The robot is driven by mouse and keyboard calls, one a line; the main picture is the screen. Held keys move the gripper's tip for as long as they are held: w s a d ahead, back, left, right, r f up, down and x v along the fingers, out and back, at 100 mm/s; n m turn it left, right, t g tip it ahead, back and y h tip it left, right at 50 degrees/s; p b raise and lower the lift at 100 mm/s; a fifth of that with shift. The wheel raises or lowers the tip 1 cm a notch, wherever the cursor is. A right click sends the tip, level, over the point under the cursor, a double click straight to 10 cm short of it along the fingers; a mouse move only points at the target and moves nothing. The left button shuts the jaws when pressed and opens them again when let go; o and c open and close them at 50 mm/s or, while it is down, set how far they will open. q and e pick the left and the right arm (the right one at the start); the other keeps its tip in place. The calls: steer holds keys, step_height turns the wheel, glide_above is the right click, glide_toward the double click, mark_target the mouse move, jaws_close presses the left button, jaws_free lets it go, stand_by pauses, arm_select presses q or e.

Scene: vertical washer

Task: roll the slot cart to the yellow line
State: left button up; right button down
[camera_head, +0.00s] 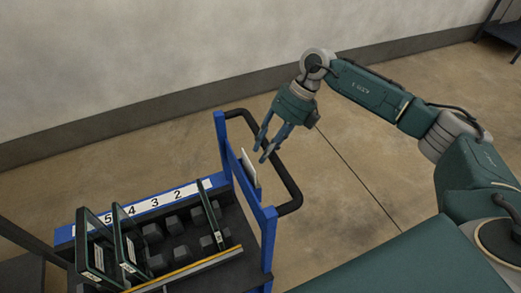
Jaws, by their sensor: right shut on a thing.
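The slot cart (269,246) stands at the lower left, with blue posts, a dark slotted deck and a black handle (289,184) on its right side. Its blue rail carries a white number strip (154,202). Dark-framed panes (90,245) stand upright in some slots. My right gripper (264,151) comes down over the handle's upper bar and is shut on it; its fingers partly hide the bar. My left gripper is not in view. No yellow line shows on the floor; a yellow-edged strip (190,271) runs along the cart's near side.
A plain wall (150,60) with a dark base strip runs behind the cart. The brown concrete floor (345,220) right of the cart is open, crossed by a thin dark joint. A dark blue rack (499,33) stands at the far upper right.

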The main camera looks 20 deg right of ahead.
steer(key=shift+s+d+f+b, duration=0.15)
steer(key=shift+d+f+b, duration=0.1)
steer(key=shift+d, duration=0.85)
steer(key=shift+s+d+f+b, duration=0.1)
steer(key=shift+d+f, duration=0.1)
steer(key=shift+d, duration=0.9)
steer(key=shift+w+d+b, duration=0.1)
steer(key=shift+d+b, duration=0.4)
steer(key=shift+d, duration=2.15)
steer(key=c, duration=1.4)
jaws_free()
steer(key=shift+r, duration=0.1)
steer(key=shift+o, duration=0.2)
